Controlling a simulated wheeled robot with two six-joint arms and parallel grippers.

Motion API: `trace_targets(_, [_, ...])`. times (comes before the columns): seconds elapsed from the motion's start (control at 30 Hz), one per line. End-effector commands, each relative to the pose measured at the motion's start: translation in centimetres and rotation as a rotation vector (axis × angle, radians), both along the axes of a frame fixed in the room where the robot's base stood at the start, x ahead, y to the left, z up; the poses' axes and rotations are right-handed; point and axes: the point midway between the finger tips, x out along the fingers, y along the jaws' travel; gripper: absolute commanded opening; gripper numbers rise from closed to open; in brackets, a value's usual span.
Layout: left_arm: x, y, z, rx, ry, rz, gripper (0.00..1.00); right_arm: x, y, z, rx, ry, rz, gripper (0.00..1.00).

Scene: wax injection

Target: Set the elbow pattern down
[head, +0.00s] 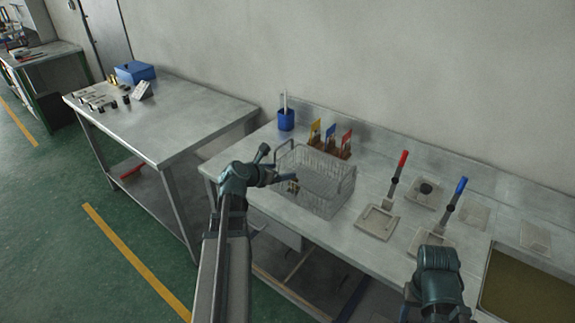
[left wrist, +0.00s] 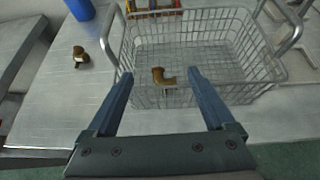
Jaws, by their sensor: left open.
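A wire basket (head: 325,200) stands on the grey bench. A brown elbow pattern (left wrist: 164,77) shows at the basket's near side in the left wrist view, between and beyond my fingertips. It also shows small at the basket's left end in the head view (head: 293,186). I cannot tell whether it rests on the basket floor. My left gripper (left wrist: 160,76) is open, its two fingers apart on either side of the elbow in the picture, with no visible contact. Only the teal wrist of my right arm shows in the head view; its fingers are out of sight.
Another small brown piece (left wrist: 81,58) lies on the bench left of the basket. A blue cup (head: 286,120) and coloured-tag tools stand behind. Plates with a red handle (head: 400,165) and a blue handle (head: 457,192) lie right. A side table (head: 190,108) stands left.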

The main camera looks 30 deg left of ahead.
Motion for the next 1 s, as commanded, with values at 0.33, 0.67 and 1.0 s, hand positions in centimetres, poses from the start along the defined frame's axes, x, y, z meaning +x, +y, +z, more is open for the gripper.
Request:
trace_targets(0.33, [-4.4,0.2,2.7,0.000,0.000,0.001,0.88,0.0,0.0,2.7,0.000,0.000,0.000,0.50])
trace_targets(0.67, [-4.9,0.2,2.8,-0.001,-0.001,-0.001,0.88,0.0,0.0,2.8,0.000,0.000,0.000,0.50])
trace_targets(1.0, [-4.9,0.3,2.8,0.000,-0.001,0.000,0.88,0.0,0.0,2.8,0.000,0.000,0.000,0.50])
